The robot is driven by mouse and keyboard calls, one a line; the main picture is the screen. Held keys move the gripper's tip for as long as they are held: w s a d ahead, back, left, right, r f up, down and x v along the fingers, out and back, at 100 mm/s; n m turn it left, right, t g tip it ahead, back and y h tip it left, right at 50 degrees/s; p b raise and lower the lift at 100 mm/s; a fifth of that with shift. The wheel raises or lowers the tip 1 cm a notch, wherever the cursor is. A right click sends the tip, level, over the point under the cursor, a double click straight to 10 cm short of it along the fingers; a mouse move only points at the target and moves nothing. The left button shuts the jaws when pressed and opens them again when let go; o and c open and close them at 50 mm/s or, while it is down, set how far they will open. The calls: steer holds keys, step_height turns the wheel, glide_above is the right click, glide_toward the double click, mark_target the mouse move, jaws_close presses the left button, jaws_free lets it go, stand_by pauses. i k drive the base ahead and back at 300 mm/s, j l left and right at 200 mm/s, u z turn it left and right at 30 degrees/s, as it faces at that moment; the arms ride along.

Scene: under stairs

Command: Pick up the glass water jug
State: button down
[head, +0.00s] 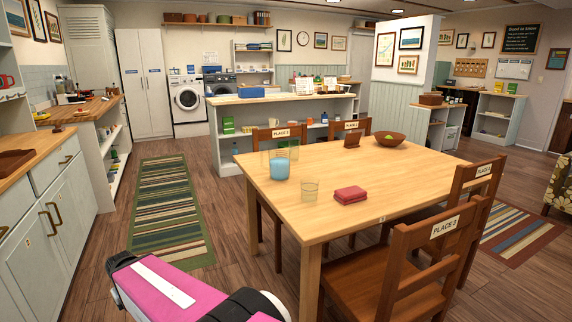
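The glass water jug (280,169) stands upright on the near left part of the wooden table (365,185). It is clear, with blue in its lower part; its upper outline is faint against the chairs behind. A small clear drinking glass (310,190) stands just to its right and nearer to me. A pink and black part of my arm shows at the bottom of the head view, short of the table. My gripper is not in view.
A folded red cloth (350,195) and a wooden bowl (390,139) with something green are on the table. Chairs marked PLACE stand around it, one (400,265) at the near right. Floor with a striped rug (165,205) is open left of the table.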

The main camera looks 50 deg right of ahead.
mark_target(279, 156)
steer(key=j+z, duration=0.1)
steer(key=z, duration=1.75)
